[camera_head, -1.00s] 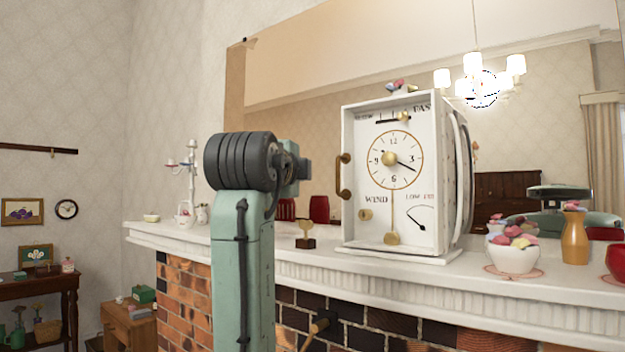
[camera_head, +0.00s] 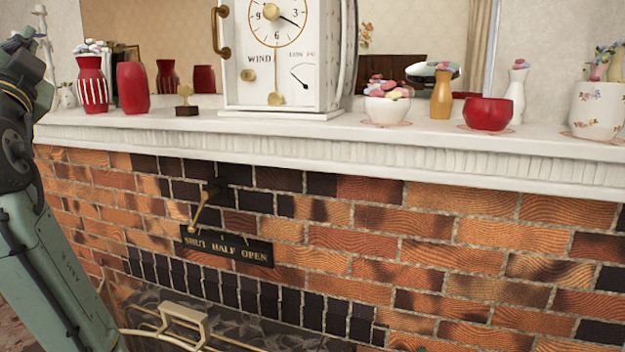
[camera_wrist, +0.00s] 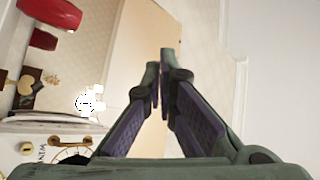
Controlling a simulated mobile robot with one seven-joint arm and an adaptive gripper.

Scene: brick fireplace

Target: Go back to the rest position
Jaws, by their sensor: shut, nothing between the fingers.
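My gripper (camera_wrist: 158,82) shows in the wrist view with its two fingers together and nothing between them. It points into free space in front of the wall and mirror. In the head view my green arm is at the far left edge, and the gripper itself is out of that view. The white clock (camera_head: 283,55) stands on the mantel, its top cut off in the head view. Part of the clock shows sideways at the lower left of the wrist view (camera_wrist: 30,150), apart from the fingers.
The white mantel (camera_head: 330,141) carries a striped red vase (camera_head: 92,88), a bowl of candies (camera_head: 388,108), a wooden vase (camera_head: 442,92), a red bowl (camera_head: 488,114) and a flowered pot (camera_head: 598,108). Below, a damper lever (camera_head: 204,205) sticks out above its plate (camera_head: 228,246). The space before the bricks is clear.

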